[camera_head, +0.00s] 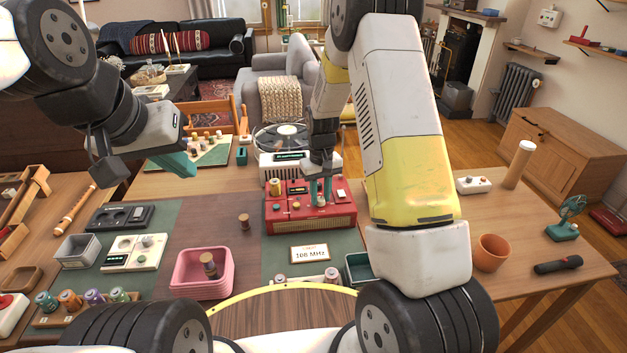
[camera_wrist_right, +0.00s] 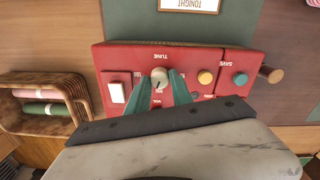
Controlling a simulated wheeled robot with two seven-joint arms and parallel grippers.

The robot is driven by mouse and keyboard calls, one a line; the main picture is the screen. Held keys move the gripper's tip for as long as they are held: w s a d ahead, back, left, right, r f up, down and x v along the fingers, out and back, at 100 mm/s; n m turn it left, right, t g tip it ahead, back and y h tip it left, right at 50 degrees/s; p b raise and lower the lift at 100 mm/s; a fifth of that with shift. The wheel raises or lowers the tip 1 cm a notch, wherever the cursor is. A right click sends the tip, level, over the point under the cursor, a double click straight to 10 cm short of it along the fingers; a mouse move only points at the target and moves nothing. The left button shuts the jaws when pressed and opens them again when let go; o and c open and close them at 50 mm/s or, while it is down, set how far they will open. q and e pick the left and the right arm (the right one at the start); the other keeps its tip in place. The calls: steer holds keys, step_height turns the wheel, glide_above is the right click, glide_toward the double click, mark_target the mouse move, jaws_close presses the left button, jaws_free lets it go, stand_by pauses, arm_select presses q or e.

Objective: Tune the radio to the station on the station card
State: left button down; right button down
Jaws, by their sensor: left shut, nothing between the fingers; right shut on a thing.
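The red radio (camera_head: 308,223) sits on the table in the middle of the head view. It shows upside down in the right wrist view (camera_wrist_right: 150,57), with a grey knob (camera_wrist_right: 159,74) under the word TUNE. My right gripper (camera_head: 321,200) reaches down onto the radio. In the wrist view its teal fingers (camera_wrist_right: 160,88) are shut on the tuning knob from both sides. I cannot read the tuned frequency. My left gripper (camera_head: 182,165) is shut and empty, raised at the left.
Pink bins (camera_head: 201,285) and a cream device (camera_head: 133,253) stand at the front left. A white device (camera_head: 298,162) stands behind the radio. A terracotta pot (camera_head: 490,253), teal fan (camera_head: 567,215) and dark microphone (camera_head: 558,265) are at the right.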

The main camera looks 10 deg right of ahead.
mark_target(321, 198)
steer(key=m, duration=1.4)
steer(key=shift+r, duration=0.1)
stand_by(0.4)
steer(key=c, duration=1.1)
jaws_free()
steer(key=shift+r, duration=3.85)
steer(key=shift+r, duration=0.1)
